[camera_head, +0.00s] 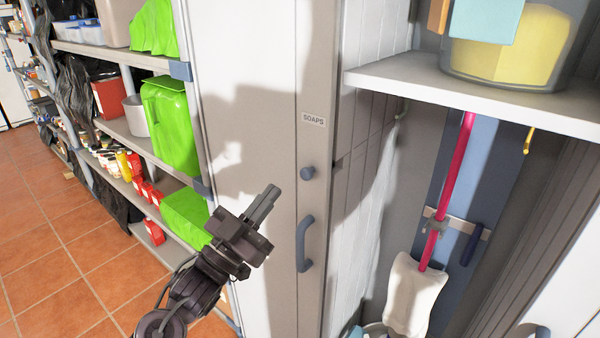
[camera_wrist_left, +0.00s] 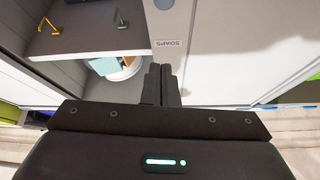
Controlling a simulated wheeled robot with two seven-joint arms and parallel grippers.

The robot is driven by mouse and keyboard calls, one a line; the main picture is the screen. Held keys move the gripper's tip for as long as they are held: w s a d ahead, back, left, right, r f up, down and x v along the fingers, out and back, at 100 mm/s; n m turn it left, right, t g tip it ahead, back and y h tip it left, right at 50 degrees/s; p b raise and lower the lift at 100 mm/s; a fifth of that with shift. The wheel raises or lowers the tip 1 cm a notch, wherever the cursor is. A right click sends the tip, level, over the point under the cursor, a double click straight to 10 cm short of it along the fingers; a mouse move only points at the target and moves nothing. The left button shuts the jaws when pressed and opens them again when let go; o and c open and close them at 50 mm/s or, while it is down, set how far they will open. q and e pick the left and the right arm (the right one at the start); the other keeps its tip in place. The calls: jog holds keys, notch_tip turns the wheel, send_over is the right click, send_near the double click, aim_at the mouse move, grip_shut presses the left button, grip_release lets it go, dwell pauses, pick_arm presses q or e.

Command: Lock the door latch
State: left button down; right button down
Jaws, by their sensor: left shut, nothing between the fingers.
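A pale door panel (camera_head: 281,110) with a "SOAPS" label stands in the middle of the head view. It carries a round blue-grey latch knob (camera_head: 307,173) below the label and a curved blue-grey handle (camera_head: 304,243) under the knob. My left gripper (camera_head: 270,197) is shut and empty, in front of the panel, left of the knob in the picture; I see no contact. In the left wrist view its fingers (camera_wrist_left: 162,84) are together, near the upside-down label, with what looks like the knob (camera_wrist_left: 163,4) at the top edge. My right gripper is not in view.
Right of the panel is an open cabinet space with a white shelf (camera_head: 440,82), a container (camera_head: 510,45) on it and a pink-handled mop (camera_head: 452,180) below. The tiled floor (camera_head: 50,250) at left is clear.

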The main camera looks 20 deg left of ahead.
pick_arm(q)
jog(key=p+x, duration=0.4)
jog(key=x, duration=0.6)
jog(key=shift+w+a+f+p, duration=0.15)
jog(key=shift+f+p, duration=0.15)
jog(key=shift+f, duration=0.75)
jog(key=shift+w+f+p, duration=0.15)
jog(key=shift+f+p, duration=0.15)
jog(key=shift+f, duration=0.75)
notch_tip(320, 180, down, 4)
jog(key=b, duration=0.2)
jog(key=shift+r+b, duration=0.2)
jog(key=shift+b, duration=0.15)
